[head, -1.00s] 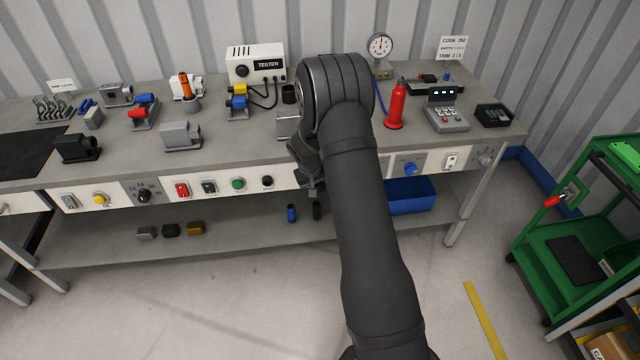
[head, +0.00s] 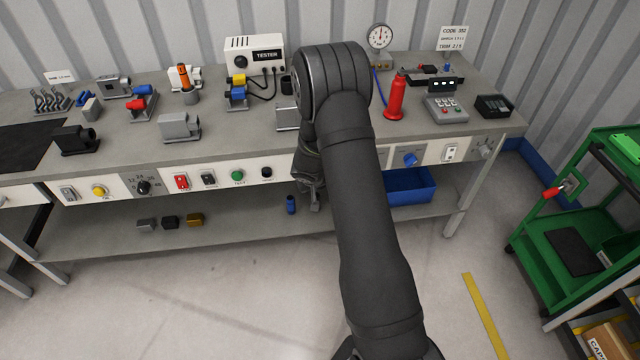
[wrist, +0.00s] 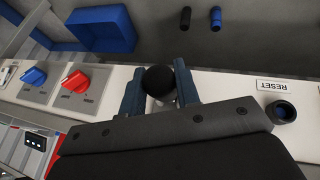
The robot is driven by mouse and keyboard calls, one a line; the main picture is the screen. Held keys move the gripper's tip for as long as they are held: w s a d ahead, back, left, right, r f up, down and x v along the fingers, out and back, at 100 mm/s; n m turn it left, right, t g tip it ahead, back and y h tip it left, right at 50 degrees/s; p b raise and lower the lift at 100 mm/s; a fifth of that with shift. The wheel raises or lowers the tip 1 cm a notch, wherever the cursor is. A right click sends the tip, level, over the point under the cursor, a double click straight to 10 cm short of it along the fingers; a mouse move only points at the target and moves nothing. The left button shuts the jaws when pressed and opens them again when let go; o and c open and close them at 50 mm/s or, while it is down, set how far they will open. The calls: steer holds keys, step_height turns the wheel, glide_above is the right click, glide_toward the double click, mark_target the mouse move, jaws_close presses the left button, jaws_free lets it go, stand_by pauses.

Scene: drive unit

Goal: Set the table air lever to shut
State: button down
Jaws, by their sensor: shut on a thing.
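In the wrist view, a round black knob (wrist: 158,81) on a grey stem stands out from the bench's white front panel. My gripper (wrist: 160,88) is around it, with one blue-grey finger on each side, shut on it. I take it for the table air lever; no label for it is readable, and its base is hidden by my gripper. In the head view, my gripper (head: 311,195) is at the front panel under the bench edge, partly behind my arm, and the black knob is hidden there.
Beside the knob are a dark round button (wrist: 282,111) under a RESET label (wrist: 278,86), and red (wrist: 75,82) and blue (wrist: 34,77) rotary knobs. A blue bin (head: 410,187) sits below the panel. The lower shelf holds a blue cylinder (head: 291,204).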

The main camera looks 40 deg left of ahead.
steer(key=shift+w+d+r, duration=0.1)
steer(key=shift+w, duration=0.05)
steer(key=c, duration=1.1)
jaws_free()
steer(key=v, duration=1.7)
steer(key=shift+r, duration=0.15)
